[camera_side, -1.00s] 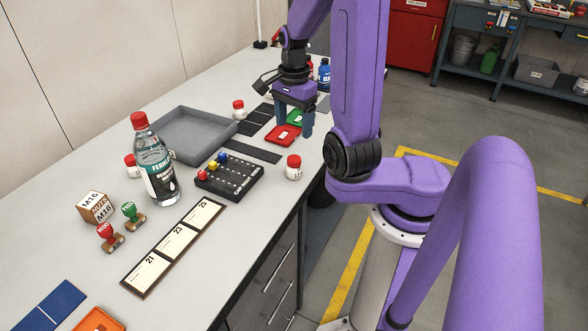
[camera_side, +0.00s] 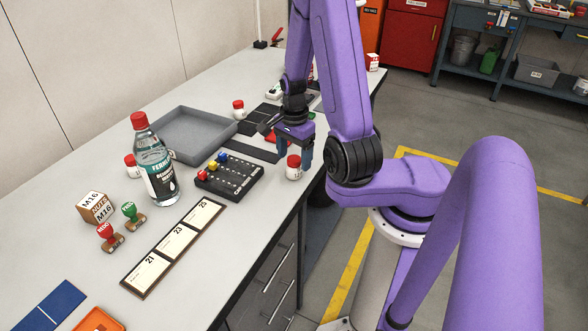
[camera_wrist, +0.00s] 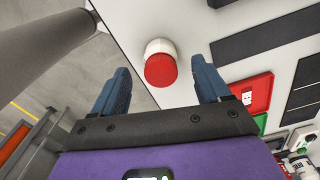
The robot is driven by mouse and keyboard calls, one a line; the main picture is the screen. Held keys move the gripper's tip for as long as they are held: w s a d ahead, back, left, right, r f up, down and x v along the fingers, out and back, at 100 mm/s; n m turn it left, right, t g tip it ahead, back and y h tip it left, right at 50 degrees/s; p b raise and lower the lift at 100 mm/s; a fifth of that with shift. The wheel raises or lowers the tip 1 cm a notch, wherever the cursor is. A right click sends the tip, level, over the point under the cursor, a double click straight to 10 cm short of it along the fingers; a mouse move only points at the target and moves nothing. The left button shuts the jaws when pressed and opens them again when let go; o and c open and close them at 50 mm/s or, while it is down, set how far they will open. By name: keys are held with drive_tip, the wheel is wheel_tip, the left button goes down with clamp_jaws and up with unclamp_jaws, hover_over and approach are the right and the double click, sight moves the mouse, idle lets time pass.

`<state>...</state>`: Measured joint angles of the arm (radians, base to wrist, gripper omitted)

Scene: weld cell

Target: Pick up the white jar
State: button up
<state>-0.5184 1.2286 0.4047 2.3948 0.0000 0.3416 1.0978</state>
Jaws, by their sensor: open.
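A white jar with a red lid (camera_side: 293,168) stands upright near the bench's right edge in the side view. In the wrist view the same white jar (camera_wrist: 161,62) lies ahead of the fingers, red lid toward the camera, between their lines. My gripper (camera_side: 293,160) is open and empty, with its blue fingers pointing down just behind the jar; whether they touch it is unclear. In the wrist view my gripper (camera_wrist: 163,82) has its fingers wide apart. Two similar white jars with red lids stand elsewhere, one by the grey tray (camera_side: 238,109) and one partly behind the bottle (camera_side: 131,166).
A black rack with coloured cubes (camera_side: 230,178) lies just left of the jar. A clear bottle with a red cap (camera_side: 153,165) and an empty grey tray (camera_side: 188,150) stand farther left. A red tray (camera_wrist: 250,95) lies right of the fingers. The bench edge is close.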

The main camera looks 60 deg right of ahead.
sight(294, 158)
drive_tip(key=shift+d+f, duration=0.15)
drive_tip(key=shift+f, duration=1.8)
drive_tip(key=c, duration=1.2)
